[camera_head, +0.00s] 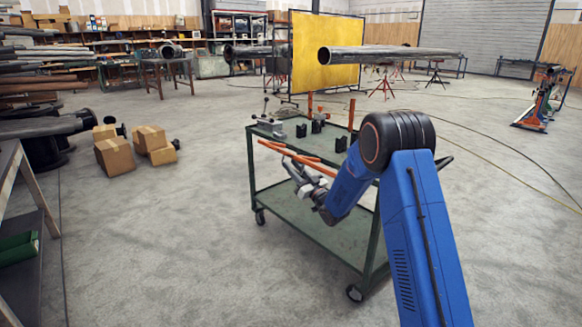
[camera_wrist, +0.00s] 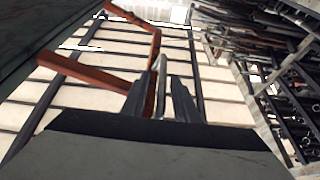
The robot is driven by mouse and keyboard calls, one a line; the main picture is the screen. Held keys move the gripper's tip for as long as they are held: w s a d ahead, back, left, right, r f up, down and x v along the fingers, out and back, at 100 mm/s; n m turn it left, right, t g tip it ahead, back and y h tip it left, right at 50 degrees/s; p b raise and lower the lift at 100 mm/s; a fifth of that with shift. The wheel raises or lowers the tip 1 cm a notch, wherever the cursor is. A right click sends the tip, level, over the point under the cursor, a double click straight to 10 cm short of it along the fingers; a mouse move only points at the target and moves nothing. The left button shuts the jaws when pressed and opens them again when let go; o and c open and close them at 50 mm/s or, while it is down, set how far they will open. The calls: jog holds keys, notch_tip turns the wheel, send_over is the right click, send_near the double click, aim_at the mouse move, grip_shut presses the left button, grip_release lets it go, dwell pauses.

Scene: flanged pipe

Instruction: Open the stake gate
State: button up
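The stake gate shows as orange bars (camera_head: 290,150) along the near left side of a green cart (camera_head: 330,230). In the wrist view its orange-brown bars (camera_wrist: 85,73) run in from the upper left and bend near my fingers. My gripper (camera_head: 297,172) is low beside these bars, in front of the cart's side. In the wrist view my gripper (camera_wrist: 164,98) has its two dark fingers apart. A grey metal rod (camera_wrist: 162,85) shows between them, with an orange bar close by the left finger. I cannot tell whether either finger touches the rod or bar.
Black supports (camera_head: 316,127) and a grey clamp (camera_head: 265,113) stand on the cart top, with orange uprights (camera_head: 351,113). Cardboard boxes (camera_head: 114,155) lie on the floor at left. A large pipe (camera_head: 390,54) is behind the cart. The floor in front of the cart is clear.

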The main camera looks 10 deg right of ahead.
jog(key=v, duration=1.6)
jog(key=shift+s, duration=0.2)
jog(key=shift+d+r, duration=0.1)
